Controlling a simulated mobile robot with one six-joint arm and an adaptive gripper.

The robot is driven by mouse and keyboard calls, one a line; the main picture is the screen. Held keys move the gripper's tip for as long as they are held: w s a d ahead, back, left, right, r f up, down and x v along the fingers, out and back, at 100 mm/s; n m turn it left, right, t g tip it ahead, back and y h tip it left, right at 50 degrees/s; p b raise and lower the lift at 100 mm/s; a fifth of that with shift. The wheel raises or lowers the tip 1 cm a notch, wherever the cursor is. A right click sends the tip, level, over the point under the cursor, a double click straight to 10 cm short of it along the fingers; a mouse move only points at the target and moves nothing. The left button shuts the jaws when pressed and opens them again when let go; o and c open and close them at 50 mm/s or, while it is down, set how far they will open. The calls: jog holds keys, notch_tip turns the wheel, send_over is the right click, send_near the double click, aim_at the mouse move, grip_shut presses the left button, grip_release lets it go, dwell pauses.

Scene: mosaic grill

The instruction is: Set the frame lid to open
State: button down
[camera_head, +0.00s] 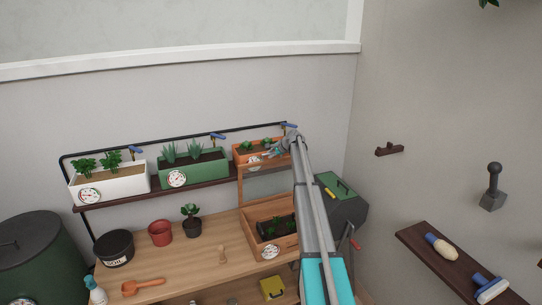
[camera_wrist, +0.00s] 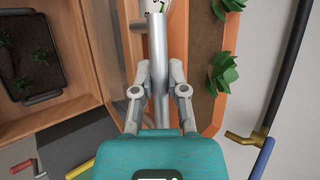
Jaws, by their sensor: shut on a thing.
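The wooden frame (camera_head: 285,246) is an open-topped box on the right of the bench, with a dark plant tray inside. Its wooden-edged lid (camera_head: 240,190) stands raised, about upright, at the back of the box, with its top near the shelf. My gripper (camera_head: 268,153) is at the lid's top edge. In the wrist view my gripper (camera_wrist: 160,75) is shut on a grey bar handle (camera_wrist: 158,45), with a finger on each side. The lid's wooden edge (camera_wrist: 118,45) lies left of the bar. My arm hides part of the box's right side.
An orange planter (camera_wrist: 178,50) is very close behind the bar. Green (camera_head: 192,168) and white (camera_head: 110,182) planters share its shelf. Pots, including a red one (camera_head: 160,233), are on the bench.

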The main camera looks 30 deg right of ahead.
jog(key=c, duration=0.6)
grip_release()
jog(key=shift+c, duration=0.2)
jog(key=shift+a+r, duration=0.1)
jog(key=shift+a, duration=0.05)
